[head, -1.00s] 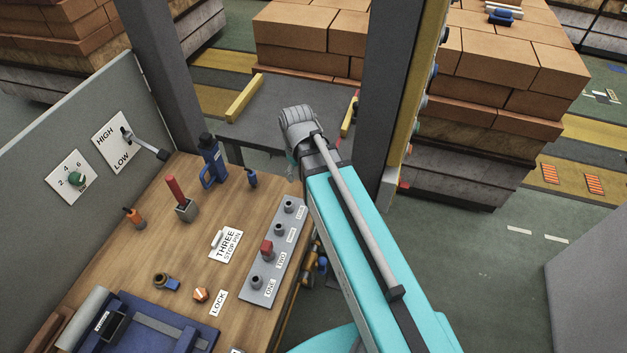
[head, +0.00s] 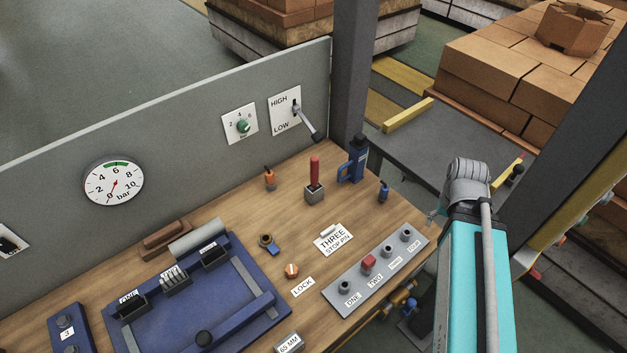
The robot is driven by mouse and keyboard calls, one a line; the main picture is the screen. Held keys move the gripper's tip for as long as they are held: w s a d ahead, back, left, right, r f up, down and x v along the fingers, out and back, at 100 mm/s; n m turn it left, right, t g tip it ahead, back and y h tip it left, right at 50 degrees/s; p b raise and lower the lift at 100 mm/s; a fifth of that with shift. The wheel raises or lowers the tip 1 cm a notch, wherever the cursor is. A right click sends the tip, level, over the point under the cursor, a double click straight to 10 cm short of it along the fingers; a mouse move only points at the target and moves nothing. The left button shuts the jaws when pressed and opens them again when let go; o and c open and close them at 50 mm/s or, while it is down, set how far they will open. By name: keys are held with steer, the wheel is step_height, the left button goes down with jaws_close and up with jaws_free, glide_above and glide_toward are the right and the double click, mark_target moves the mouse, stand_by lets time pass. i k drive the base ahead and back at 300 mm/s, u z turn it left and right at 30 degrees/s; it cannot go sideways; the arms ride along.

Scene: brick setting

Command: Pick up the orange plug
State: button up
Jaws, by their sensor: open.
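A small orange plug (head: 270,179) with a dark tip stands upright on the wooden bench, near the grey back panel, left of the red-handled lever. A separate orange knob (head: 291,270) sits by the LOCK label. My gripper (head: 434,215) is at the end of my arm, mostly hidden behind the wrist; only a small grey part shows past the bench's right edge. It is open, well to the right of the orange plug and apart from it.
A red lever (head: 314,180), a blue tool (head: 354,162) and a small blue plug (head: 383,191) stand between the orange plug and my arm. A grey peg strip (head: 375,270) lines the front edge. A blue fixture (head: 190,312) fills the left; bare wood surrounds the plug.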

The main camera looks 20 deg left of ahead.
mark_target(269, 175)
steer(key=u, duration=1.3)
